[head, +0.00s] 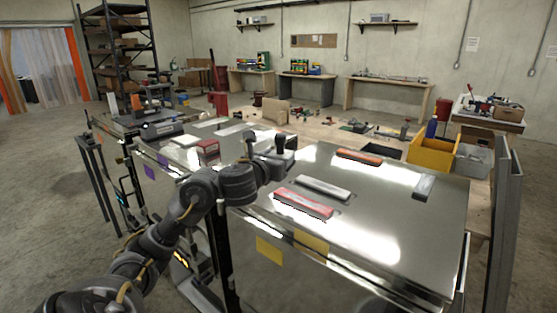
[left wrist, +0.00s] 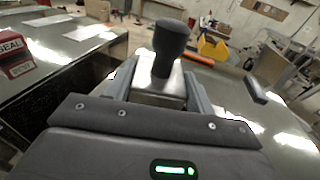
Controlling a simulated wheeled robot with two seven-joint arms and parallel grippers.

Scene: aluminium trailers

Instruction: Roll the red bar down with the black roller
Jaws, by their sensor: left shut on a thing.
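The red bar (head: 303,203) lies flat on the shiny metal trailer top, near its front left edge. My left gripper (head: 268,165) is above the trailer's left part, behind and left of the red bar, apart from it. It is shut on the black roller (head: 291,142). In the left wrist view, the roller's black handle (left wrist: 172,38) stands up from a metal bracket between the fingers (left wrist: 155,85). The roller's lower part is hidden by the gripper. The red bar cannot be made out in the wrist view. My right gripper is not in view.
On the same trailer top (head: 400,235) lie a silver bar (head: 323,187), an orange bar (head: 360,157) and a grey bar (head: 423,187). A second trailer at left carries a red box (head: 208,150). A yellow bin (head: 432,154) stands behind. The top's front right is clear.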

